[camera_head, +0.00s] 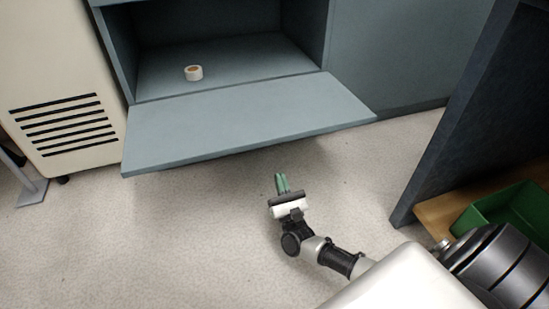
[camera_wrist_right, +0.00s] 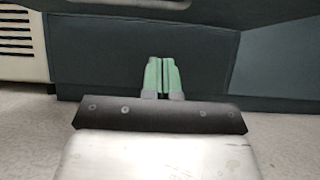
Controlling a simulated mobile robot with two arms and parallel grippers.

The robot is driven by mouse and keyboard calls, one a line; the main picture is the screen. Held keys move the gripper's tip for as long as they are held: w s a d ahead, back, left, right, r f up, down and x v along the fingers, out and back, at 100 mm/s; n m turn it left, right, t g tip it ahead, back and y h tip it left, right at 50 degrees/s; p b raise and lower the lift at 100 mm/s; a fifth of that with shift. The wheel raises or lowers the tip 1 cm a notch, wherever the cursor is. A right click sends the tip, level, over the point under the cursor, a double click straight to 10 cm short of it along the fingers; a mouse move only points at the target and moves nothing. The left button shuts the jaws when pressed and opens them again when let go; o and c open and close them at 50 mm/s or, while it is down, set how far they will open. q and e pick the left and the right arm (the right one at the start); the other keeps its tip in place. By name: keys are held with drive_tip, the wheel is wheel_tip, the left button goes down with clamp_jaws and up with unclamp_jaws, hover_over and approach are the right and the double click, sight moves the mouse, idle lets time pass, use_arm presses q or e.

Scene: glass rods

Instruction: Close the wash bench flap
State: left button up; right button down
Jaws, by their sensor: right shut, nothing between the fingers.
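The wash bench flap (camera_head: 240,122) is a flat blue-grey panel. It hangs open, folded down and outward from the lower edge of the bench opening, roughly level. The wash bench (camera_head: 400,60) is the blue-grey cabinet behind it. My right gripper (camera_head: 282,182) has green fingers that are shut and empty. In the head view it appears just in front of the flap's front edge, apart from it. In the right wrist view the shut fingers (camera_wrist_right: 161,75) point at a dark blue-grey panel (camera_wrist_right: 100,60); I cannot tell which part this is. My left gripper is not in view.
A roll of tape (camera_head: 193,72) lies inside the open compartment. A cream cabinet with a vent (camera_head: 60,110) stands at the left. A dark panel (camera_head: 460,110) and a green bin (camera_head: 510,215) are at the right. The speckled floor before the flap is clear.

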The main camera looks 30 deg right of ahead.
drive_tip(key=w+d+r+b, duration=0.1)
drive_tip(key=w+r+b, duration=0.1)
drive_tip(key=w+r, duration=0.2)
wheel_tip(320, 180, up, 2)
drive_tip(key=shift+w+r, duration=0.1)
drive_tip(key=shift+w, duration=0.15)
